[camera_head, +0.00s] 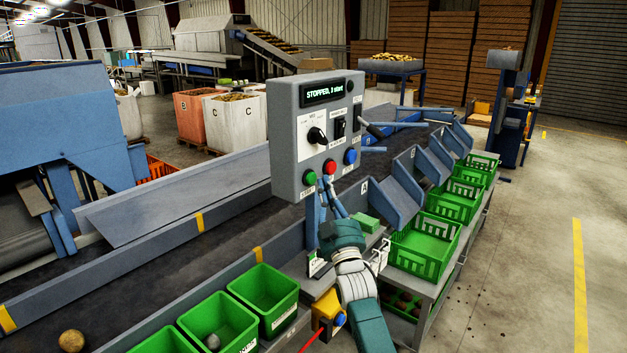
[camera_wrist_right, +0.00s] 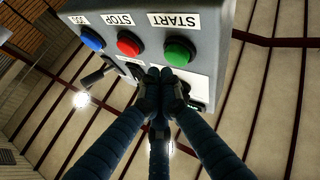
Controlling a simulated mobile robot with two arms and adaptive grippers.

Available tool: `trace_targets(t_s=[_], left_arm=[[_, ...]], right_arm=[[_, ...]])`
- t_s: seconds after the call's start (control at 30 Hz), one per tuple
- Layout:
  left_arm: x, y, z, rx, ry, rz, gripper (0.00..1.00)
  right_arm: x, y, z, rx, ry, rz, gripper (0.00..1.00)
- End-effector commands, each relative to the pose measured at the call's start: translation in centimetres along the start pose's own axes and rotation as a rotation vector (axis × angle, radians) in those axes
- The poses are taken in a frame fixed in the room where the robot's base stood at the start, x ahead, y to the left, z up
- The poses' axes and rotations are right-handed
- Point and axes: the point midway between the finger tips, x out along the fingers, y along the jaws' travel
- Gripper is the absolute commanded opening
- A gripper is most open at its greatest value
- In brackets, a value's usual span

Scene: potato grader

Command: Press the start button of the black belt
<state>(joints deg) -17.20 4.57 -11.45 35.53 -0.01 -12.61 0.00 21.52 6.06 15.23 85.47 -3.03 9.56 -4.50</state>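The grey control box (camera_head: 285,150) stands over the black belt (camera_head: 130,285). Its display (camera_head: 329,92) begins with "STOPPED". Along its lower front are a green button (camera_head: 309,178), a red button (camera_head: 329,167) and a blue button (camera_head: 350,157). In the right wrist view the green button (camera_wrist_right: 179,52) is labelled START and the red button (camera_wrist_right: 129,43) STOP. My right gripper (camera_head: 328,186) is just below the buttons; its fingertips (camera_wrist_right: 160,76) are together and empty, near the green button. Contact with the box cannot be told. My left gripper is not in view.
A black knob (camera_head: 317,135) and a switch (camera_head: 339,128) sit above the buttons. Green crates (camera_head: 425,240) stand on the right, and green bins (camera_head: 265,290) at the front. Open floor lies at right.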

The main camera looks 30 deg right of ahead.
Motion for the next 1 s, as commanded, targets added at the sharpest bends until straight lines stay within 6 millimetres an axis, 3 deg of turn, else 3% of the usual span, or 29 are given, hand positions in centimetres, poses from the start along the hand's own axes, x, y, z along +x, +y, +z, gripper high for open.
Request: trace_targets(t_s=[1.0], left_arm=[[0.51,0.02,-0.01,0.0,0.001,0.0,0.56]], right_arm=[[0.8,-0.75,0.28,0.0,0.0,0.0,0.0]])
